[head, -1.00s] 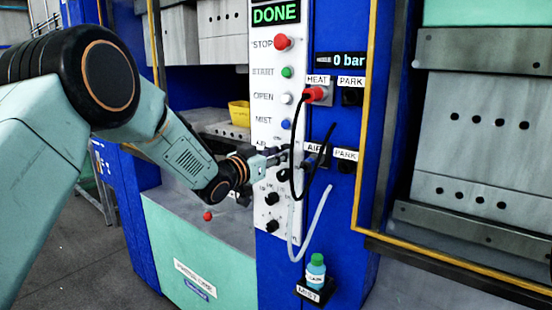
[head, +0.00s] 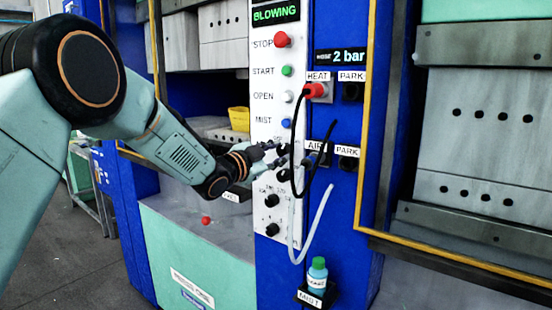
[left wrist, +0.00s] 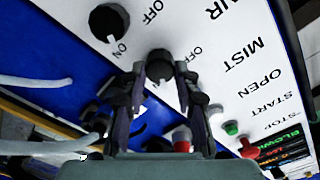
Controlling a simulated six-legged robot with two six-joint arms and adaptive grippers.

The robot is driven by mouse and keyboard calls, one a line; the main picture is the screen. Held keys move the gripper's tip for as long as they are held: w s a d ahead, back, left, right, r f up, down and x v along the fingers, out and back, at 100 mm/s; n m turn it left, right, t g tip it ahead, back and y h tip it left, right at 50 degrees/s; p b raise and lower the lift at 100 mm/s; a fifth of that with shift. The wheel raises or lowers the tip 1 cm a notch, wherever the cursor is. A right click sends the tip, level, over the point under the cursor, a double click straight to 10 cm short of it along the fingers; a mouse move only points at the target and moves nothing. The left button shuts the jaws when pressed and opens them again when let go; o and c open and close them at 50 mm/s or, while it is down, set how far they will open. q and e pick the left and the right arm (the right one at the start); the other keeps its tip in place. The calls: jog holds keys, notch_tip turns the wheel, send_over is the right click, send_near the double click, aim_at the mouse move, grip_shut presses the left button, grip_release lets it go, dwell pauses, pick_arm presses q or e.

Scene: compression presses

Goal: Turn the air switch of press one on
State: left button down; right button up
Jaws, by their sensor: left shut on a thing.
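The white control panel (head: 264,110) of press one stands upright in the head view. Its green display (head: 276,13) reads BLOWING, and the pressure readout (head: 341,57) shows 2 bar. My left gripper (head: 275,156) is at the panel below the blue MIST button, over the air switch. In the left wrist view, the left gripper (left wrist: 161,80) has its two fingers on either side of the dark air switch knob (left wrist: 160,63), shut on it. In the head view the gripper mostly hides this knob. My right gripper is in neither view.
A black cable and a pale hose (head: 316,225) hang close to the right of my gripper. The red plug (head: 315,90) sits at HEAT. A mist bottle (head: 317,275) stands lower right. A yellow bin (head: 239,119) is behind.

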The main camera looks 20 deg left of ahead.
pick_arm(q)
jog(key=shift+r, duration=0.15)
dwell(0.4)
jog(key=c, duration=1)
grip_release()
jog(key=v, duration=1.2)
